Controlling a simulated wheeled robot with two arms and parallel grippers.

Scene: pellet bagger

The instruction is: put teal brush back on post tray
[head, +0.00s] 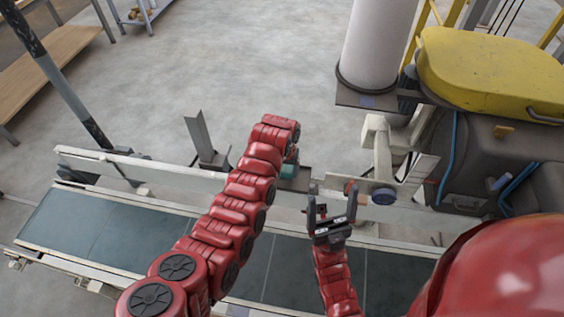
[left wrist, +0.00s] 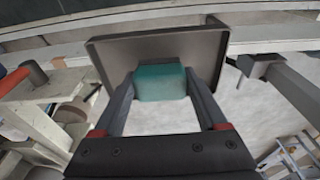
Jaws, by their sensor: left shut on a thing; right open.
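The teal brush (left wrist: 160,83) is between the fingers of my left gripper (left wrist: 159,88), which is shut on it. In the head view, part of the teal brush (head: 289,171) shows just beyond the end of my left arm, which hides most of that gripper. The dark post tray (left wrist: 122,50) lies directly behind the brush in the left wrist view; I cannot tell whether they touch. In the head view the tray (head: 300,184) shows partly, beside the conveyor's far rail. My right gripper (head: 331,208) is open and empty above the conveyor, right of the tray.
The conveyor belt (head: 95,226) runs across the front, with a pale rail (head: 160,176) along its far side. An upright metal bracket (head: 203,140) stands left of my left arm. The grey machine with a yellow cover (head: 490,70) and white tube (head: 375,45) fills the right.

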